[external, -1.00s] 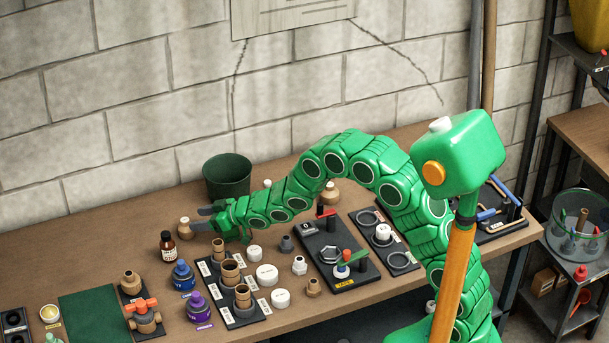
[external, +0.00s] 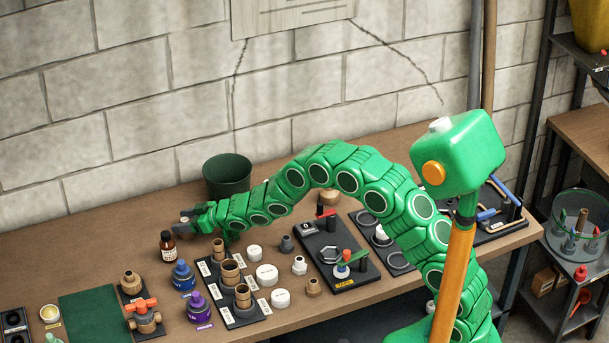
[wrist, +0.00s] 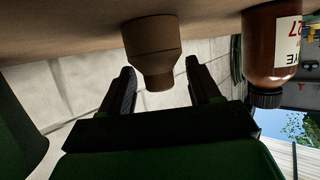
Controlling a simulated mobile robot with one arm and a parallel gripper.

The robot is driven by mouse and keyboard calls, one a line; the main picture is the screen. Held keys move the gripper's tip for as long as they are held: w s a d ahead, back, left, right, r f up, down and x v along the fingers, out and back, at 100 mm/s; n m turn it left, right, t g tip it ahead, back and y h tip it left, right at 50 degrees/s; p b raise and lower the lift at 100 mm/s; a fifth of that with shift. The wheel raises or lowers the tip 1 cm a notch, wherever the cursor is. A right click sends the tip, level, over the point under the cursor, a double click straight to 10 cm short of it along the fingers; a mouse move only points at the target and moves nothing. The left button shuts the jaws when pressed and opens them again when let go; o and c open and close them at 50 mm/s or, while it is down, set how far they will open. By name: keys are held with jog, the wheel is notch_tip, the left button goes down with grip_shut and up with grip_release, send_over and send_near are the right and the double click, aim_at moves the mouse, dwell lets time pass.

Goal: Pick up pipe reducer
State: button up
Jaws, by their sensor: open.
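The pipe reducer is a tan-brown stepped fitting; in the wrist view (wrist: 150,48) it stands on the table, which lies along the top of the picture. Its narrower end is between the two fingers of my gripper (wrist: 159,72), with a visible gap on either side. In the external view my gripper (external: 188,214) is low over the back left of the table at the reducer, and its fingers cover most of the fitting there. The jaws are open and hold nothing.
A brown bottle with a dark cap (external: 168,246) stands close by, also at the right in the wrist view (wrist: 272,45). A dark green bucket (external: 227,176) stands behind my arm. A black stand with brown fittings (external: 240,316) is in front. The wall is behind.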

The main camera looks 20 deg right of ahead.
aim_at(185, 219)
jog(key=c, duration=1.1)
grip_shut()
jog(key=shift+r, duration=0.55)
notch_tip(185, 219, up, 2)
jog(key=shift+r, duration=0.2)
jog(key=s+d+r, duration=0.8)
jog(key=s+r, duration=0.1)
jog(key=s, duration=0.2)
jog(key=shift+s+r, duration=0.2)
jog(key=shift+r, duration=0.1)
